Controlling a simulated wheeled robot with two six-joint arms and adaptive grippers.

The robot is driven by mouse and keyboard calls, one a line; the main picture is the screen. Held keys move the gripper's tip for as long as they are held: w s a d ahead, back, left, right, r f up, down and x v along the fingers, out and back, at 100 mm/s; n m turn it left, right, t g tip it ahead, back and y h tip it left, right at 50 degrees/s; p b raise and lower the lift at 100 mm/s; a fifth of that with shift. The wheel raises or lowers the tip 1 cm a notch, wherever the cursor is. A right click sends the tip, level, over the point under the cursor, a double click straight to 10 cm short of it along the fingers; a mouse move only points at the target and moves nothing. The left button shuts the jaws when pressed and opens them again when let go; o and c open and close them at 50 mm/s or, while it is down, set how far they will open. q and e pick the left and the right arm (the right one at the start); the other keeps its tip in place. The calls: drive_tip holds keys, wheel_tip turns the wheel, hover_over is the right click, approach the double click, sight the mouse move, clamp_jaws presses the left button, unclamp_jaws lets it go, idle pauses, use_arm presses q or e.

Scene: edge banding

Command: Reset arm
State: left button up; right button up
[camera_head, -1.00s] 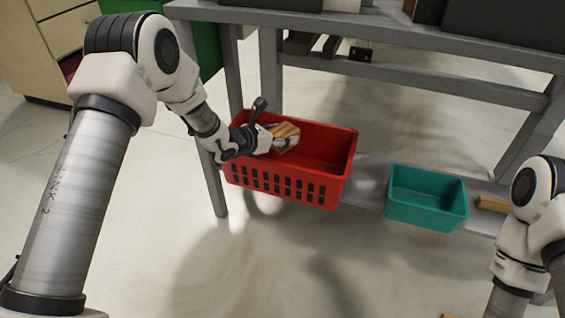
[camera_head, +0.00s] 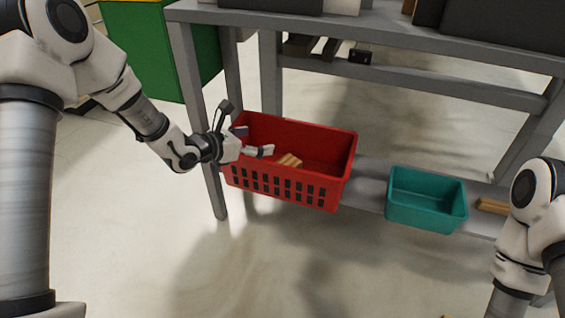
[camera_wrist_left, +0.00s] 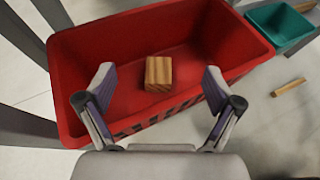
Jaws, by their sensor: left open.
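My left gripper (camera_head: 252,141) is open and empty at the upper left rim of the red basket (camera_head: 335,180). The basket also shows in the left wrist view (camera_wrist_left: 215,30), where both fingers (camera_wrist_left: 155,88) are spread apart. A wooden block (camera_head: 290,160) lies inside the red basket. In the left wrist view the block (camera_wrist_left: 158,74) sits on the basket floor, seen between the spread fingers and apart from them. Part of my right arm shows at the right edge of the head view; its gripper is out of sight.
A teal bin (camera_head: 427,212) stands on the low grey shelf (camera_head: 370,185), right of the basket. A wooden piece (camera_head: 492,206) lies near my right arm. A table leg (camera_head: 200,120) stands close to my left wrist. A green cabinet (camera_head: 165,50) is behind.

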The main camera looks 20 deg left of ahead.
use_arm(q)
drive_tip(key=shift+v, duration=1.05)
